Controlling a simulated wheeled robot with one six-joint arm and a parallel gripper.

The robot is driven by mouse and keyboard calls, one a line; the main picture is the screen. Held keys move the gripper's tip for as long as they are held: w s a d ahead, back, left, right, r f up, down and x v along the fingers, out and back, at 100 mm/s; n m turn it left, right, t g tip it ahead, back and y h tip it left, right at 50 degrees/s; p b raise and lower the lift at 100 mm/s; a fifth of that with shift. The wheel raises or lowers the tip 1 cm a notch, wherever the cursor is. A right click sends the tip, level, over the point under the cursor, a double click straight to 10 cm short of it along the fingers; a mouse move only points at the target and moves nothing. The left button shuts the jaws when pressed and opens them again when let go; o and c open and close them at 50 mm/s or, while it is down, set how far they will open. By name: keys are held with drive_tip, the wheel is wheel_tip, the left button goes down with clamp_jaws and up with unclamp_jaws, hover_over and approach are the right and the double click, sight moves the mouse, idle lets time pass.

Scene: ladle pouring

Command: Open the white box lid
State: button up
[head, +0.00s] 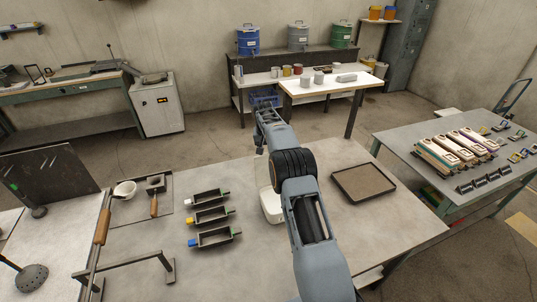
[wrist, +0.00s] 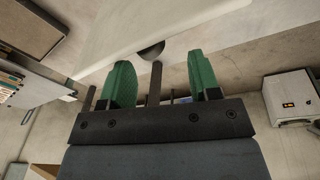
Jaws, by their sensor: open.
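The white box (head: 270,207) stands on the near table, right of the three small moulds. My arm hides much of it in the head view, and its lid cannot be made out clearly there. In the wrist view a large pale surface (wrist: 165,18), probably the box, fills the top. A dark rounded knob (wrist: 151,50) shows at its lower edge. My gripper (wrist: 160,72) has its green fingers apart, with the knob appearing between and just beyond their tips. Contact cannot be told. Nothing is seen held.
The near table holds three small moulds (head: 210,217), a brown-filled tray (head: 363,182) right of my arm, and a ladle (head: 104,215) at the left. A metal bar stand (head: 130,268) is at the front left. A table with long moulds (head: 458,148) is at the right.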

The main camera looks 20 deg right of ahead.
wheel_tip(320, 180, up, 10)
drive_tip(key=s+a, duration=0.1)
drive_tip(key=shift+a+r, duration=0.15)
drive_tip(key=shift+a, duration=0.2)
idle(0.3)
